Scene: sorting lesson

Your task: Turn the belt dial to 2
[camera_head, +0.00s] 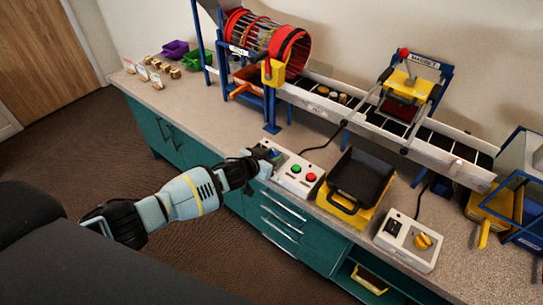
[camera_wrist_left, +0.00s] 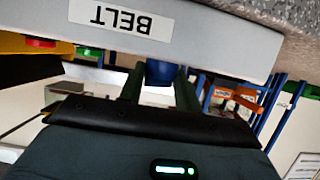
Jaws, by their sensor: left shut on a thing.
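The belt control box (camera_head: 290,177) is a pale box on the counter with a green and a red button and a blue dial (camera_head: 275,153) at its left end. In the left wrist view its front face (camera_wrist_left: 215,35) carries an upside-down BELT label (camera_wrist_left: 122,20). My left gripper (camera_head: 266,158) is at the dial end of the box. In the wrist view the blue dial (camera_wrist_left: 160,73) sits between its two dark fingers, which are shut on it. The dial's pointer and number marks are hidden or too small to read. My right gripper is not in view.
A black tray on a yellow base (camera_head: 345,207) stands right of the box, then a second box with a yellow dial (camera_head: 408,242). Behind are the conveyor (camera_head: 385,122) and red drum (camera_head: 290,50). Small blocks and bins lie at the back left. Bare counter lies left of the box.

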